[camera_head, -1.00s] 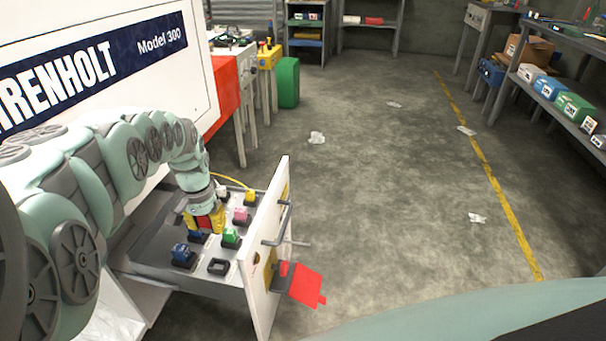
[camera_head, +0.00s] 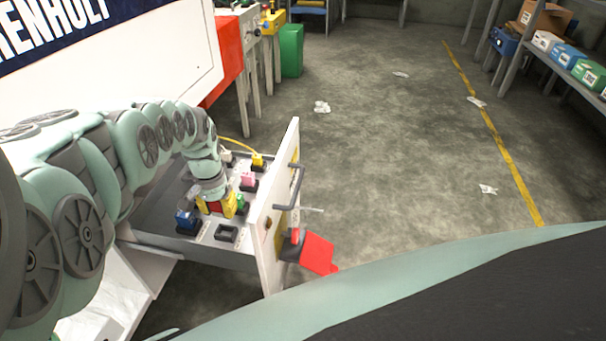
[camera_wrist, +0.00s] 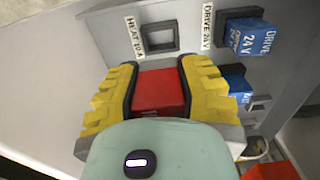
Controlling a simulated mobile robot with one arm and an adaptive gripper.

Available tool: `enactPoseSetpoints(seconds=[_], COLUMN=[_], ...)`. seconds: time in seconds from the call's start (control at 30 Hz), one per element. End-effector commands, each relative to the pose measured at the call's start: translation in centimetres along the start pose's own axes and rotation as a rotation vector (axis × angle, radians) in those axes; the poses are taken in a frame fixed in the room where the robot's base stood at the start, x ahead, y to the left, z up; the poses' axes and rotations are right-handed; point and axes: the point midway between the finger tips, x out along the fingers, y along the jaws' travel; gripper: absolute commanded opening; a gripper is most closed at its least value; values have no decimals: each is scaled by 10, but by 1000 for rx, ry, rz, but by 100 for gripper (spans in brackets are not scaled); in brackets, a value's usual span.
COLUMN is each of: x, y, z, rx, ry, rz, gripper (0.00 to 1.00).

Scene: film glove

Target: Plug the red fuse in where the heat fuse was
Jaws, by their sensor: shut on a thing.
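My gripper (camera_wrist: 155,95) has yellow ribbed fingers, shut on the red fuse (camera_wrist: 160,90). In the head view, my gripper (camera_head: 221,207) is above the drawer's panel with the red fuse (camera_head: 214,206) showing between its fingers. An empty square socket (camera_wrist: 160,38) beside the label "HEAT 10 A" (camera_wrist: 133,37) shows just beyond the fuse in the wrist view. The empty socket (camera_head: 227,233) also shows in the head view, in front of my gripper. The fuse is apart from this socket. The fuse's lower end is hidden.
A blue "DRIVE 24 V" fuse (camera_wrist: 245,38) sits beside the empty socket. Another blue fuse (camera_wrist: 236,80) is close to the right finger. The drawer front (camera_head: 284,215) rises at the right, with a red flap (camera_head: 318,254).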

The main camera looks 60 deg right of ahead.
Motion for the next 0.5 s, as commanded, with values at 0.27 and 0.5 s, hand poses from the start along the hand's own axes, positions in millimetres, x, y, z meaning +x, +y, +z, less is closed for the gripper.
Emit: enactPoseSetpoints(seconds=[0.27,0.5], x=[24,46], y=[-1,-1], z=[1,1], rx=[-2,-2], ry=[-3,-3], rz=[1,0], gripper=[0,0])
